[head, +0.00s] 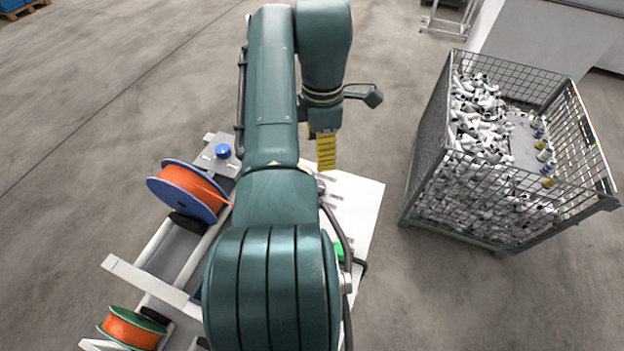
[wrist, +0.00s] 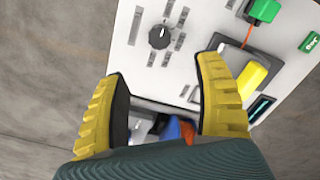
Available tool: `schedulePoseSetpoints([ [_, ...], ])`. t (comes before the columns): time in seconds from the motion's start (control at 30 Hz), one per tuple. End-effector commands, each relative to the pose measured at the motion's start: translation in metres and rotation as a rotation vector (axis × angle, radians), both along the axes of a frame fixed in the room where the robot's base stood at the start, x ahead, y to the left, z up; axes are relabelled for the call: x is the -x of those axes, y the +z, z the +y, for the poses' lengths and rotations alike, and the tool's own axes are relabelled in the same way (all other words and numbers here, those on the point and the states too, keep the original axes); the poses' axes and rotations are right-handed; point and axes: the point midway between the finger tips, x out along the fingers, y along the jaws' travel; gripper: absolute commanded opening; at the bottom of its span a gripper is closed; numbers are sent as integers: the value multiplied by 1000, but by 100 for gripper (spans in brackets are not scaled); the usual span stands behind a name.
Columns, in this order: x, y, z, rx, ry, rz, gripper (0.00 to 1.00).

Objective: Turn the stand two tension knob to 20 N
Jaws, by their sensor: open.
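A black knob (wrist: 159,37) with a white pointer line sits on a white panel (wrist: 122,45) in the wrist view. Small marks surround it, too small to read. A blue knob (head: 222,150) sits on a grey block beside the large orange spool in the head view. I cannot tell from labels which one is the stand two tension knob. My gripper (wrist: 163,68) is open and empty, its yellow ribbed fingers apart, with the black knob beyond the fingertips. In the head view my gripper (head: 325,160) hangs over the white panel, which my arm partly covers.
Two orange spools, one blue-rimmed (head: 187,192) and one green-rimmed (head: 130,328), stand on a rail frame at left. A yellow part (wrist: 252,78) and a green block (wrist: 265,10) are on the panel. A wire crate (head: 422,165) of white fittings stands right.

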Motion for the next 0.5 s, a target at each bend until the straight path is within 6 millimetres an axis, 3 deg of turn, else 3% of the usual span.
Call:
schedulePoseSetpoints([
  [0.03,0,-18,0,1,-1,2,69],
  [0.1,0,-34,0,0,-1,0,69],
  [0.5,0,-118,0,0,-3,-2,69],
])
